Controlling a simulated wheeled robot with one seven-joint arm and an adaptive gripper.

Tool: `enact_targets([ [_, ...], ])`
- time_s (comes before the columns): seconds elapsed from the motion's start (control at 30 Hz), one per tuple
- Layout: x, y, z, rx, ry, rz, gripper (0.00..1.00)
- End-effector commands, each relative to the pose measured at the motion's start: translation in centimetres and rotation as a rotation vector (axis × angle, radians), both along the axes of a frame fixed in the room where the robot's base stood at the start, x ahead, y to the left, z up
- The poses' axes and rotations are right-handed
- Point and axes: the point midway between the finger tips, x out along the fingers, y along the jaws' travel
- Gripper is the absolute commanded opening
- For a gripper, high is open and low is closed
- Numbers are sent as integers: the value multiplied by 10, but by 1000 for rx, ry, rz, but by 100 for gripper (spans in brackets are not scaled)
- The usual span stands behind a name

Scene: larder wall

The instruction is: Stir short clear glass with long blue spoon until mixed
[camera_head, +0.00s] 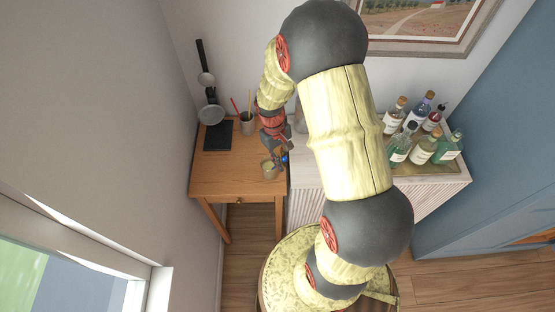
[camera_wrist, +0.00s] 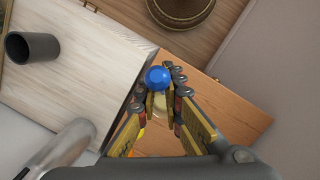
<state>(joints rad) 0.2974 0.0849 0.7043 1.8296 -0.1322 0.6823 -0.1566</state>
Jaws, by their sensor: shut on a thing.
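My gripper (camera_head: 280,157) is over the right part of the wooden table and is shut on the long blue spoon (camera_head: 285,158). In the wrist view the spoon's round blue end (camera_wrist: 158,78) shows between the fingertips of my gripper (camera_wrist: 158,92). The short clear glass (camera_head: 268,170) stands on the table just below and left of the gripper, with something pale yellowish in it. In the wrist view a pale patch shows under the blue end, mostly hidden by the fingers. I cannot tell whether the spoon's lower end is inside the glass.
A cup with a red stick (camera_head: 247,126) stands behind the glass on the wooden table (camera_head: 215,180). A black stand (camera_head: 217,137) is at its back left. Several bottles (camera_head: 424,148) stand on the pale cabinet to the right. A dark grey cup (camera_wrist: 34,47) shows in the wrist view.

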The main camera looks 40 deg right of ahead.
Motion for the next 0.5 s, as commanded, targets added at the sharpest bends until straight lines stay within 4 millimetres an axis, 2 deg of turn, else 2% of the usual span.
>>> enact_targets([
  [0.07,5,-6,-1,1,1,0,0],
  [0.2,9,2,-1,0,2,2,0],
  [0.5,10,3,-1,0,2,1,0],
])
